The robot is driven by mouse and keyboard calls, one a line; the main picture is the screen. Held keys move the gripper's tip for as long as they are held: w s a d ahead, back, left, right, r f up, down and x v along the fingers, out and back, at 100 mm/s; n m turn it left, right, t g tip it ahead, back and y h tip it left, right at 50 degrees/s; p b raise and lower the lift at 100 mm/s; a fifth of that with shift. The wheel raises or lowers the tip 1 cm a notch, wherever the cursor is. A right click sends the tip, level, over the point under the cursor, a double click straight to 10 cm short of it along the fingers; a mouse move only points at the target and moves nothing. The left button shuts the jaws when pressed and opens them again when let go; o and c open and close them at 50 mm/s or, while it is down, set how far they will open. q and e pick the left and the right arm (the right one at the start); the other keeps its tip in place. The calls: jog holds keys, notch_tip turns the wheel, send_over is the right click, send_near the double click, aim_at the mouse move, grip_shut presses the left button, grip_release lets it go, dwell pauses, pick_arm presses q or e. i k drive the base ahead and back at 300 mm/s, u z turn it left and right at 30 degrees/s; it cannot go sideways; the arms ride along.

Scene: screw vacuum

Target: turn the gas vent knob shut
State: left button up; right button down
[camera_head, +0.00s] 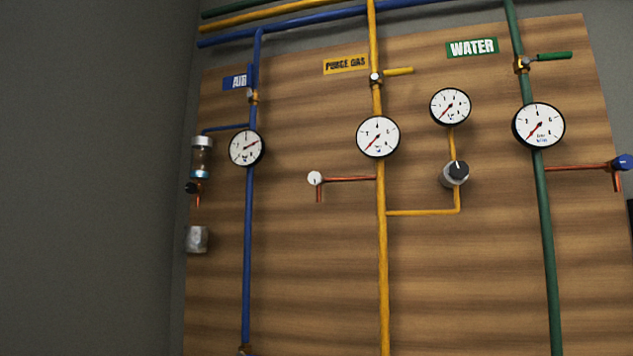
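A small white round knob (315,178) sits at the left end of a thin copper branch pipe (348,179), which runs left from the yellow purge gas pipe (380,240). A short copper outlet points down below the knob. It looks like the gas vent; whether it is open or shut I cannot tell from here. A yellow label reading purge gas (345,65) is above it. Neither of my grippers is in view.
A yellow-handled valve (398,71), a gauge (378,137) and a black-knobbed regulator (455,172) are on the gas line. The blue air pipe (249,230) is left, the green water pipe (546,230) right, with a blue knob (622,162). The wooden board (315,280) is bare below the white knob.

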aim_at(315, 178)
jog(key=z, duration=0.55)
jog(key=k, duration=1.3)
jog(key=z, duration=1.3)
jog(key=i, duration=1.2)
jog(key=u, duration=0.65)
jog(key=i, duration=0.65)
jog(key=u, duration=0.6)
